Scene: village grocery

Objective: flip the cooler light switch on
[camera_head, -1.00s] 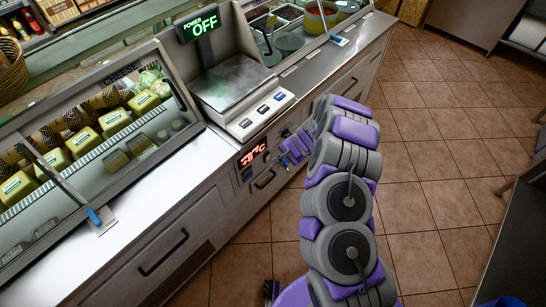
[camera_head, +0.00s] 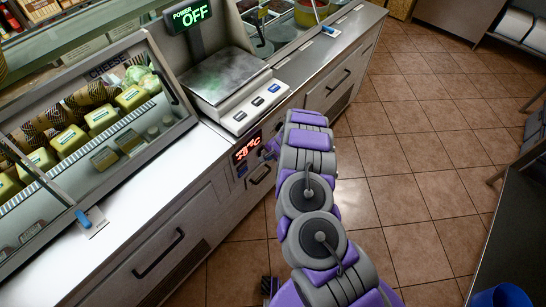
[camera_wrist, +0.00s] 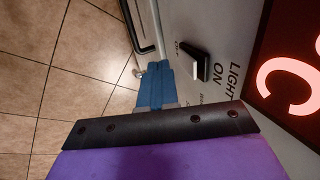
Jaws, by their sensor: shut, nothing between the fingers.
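The light switch (camera_wrist: 194,64) is a small dark lever with a pale end, on the grey counter front in the wrist view. The words "LIGHT ON" are printed beside it, to its right. My gripper (camera_wrist: 152,72) is shut and empty, its blue fingers just left of the switch. In the head view my gripper (camera_head: 268,150) is mostly hidden by my arm, close to the counter front beside the red temperature display (camera_head: 247,146). The display also shows in the wrist view (camera_wrist: 287,75).
A scale (camera_head: 228,85) stands on the counter, with a green display (camera_head: 189,16) reading "POWER OFF". A glass cheese case (camera_head: 85,130) is at left. A drawer handle (camera_head: 160,252) sticks out below. The tiled floor (camera_head: 410,170) at right is open.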

